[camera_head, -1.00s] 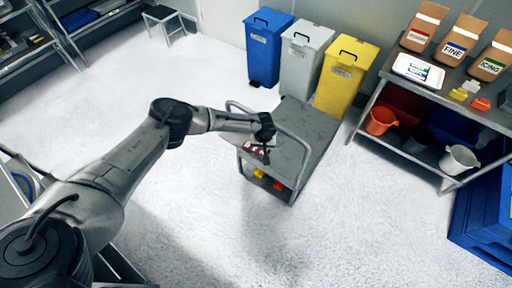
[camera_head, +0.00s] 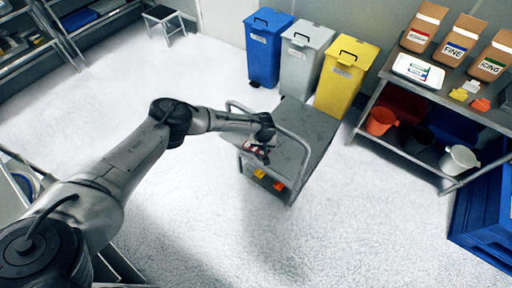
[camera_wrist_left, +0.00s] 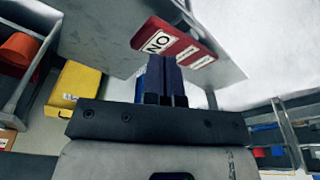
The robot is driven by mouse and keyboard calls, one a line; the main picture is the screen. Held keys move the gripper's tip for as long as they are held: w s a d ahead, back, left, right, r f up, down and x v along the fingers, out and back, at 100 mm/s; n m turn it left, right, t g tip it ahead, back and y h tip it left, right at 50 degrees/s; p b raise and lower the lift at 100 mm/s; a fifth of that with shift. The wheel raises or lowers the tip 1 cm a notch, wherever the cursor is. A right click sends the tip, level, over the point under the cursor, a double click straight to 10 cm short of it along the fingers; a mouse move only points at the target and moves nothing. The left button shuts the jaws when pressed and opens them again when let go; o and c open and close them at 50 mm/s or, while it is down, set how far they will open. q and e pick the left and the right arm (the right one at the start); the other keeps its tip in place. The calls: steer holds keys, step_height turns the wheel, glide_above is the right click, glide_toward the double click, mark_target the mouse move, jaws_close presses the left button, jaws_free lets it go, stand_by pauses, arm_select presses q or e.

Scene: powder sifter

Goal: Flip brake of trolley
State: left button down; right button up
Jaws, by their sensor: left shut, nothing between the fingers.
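The grey trolley (camera_head: 305,125) stands on the floor with its flat top and curved metal handle rails. A red and white labelled part (camera_head: 252,146) sits at its near left end. In the left wrist view this red part (camera_wrist_left: 178,42), with "NO" on a white label, lies just beyond the fingertips. My left gripper (camera_head: 264,156) is at that end of the trolley, with its dark fingers (camera_wrist_left: 164,62) together and empty. I cannot tell whether they touch the red part. I cannot make out which part is the brake. My right gripper is not in view.
Yellow (camera_head: 260,173) and orange (camera_head: 279,186) items show low on the trolley. Blue (camera_head: 267,45), grey (camera_head: 304,58) and yellow (camera_head: 344,80) bins stand behind it. A shelf table (camera_head: 455,90) with bags stands at right. The floor in front is clear.

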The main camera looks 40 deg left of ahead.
arm_select(q)
steer(key=shift+f+b, duration=1.05)
steer(key=shift+f, duration=0.55)
stand_by(1.2)
step_height(320, 180, up, 7)
steer(key=p, duration=0.7)
steer(key=shift+p, duration=0.3)
stand_by(0.6)
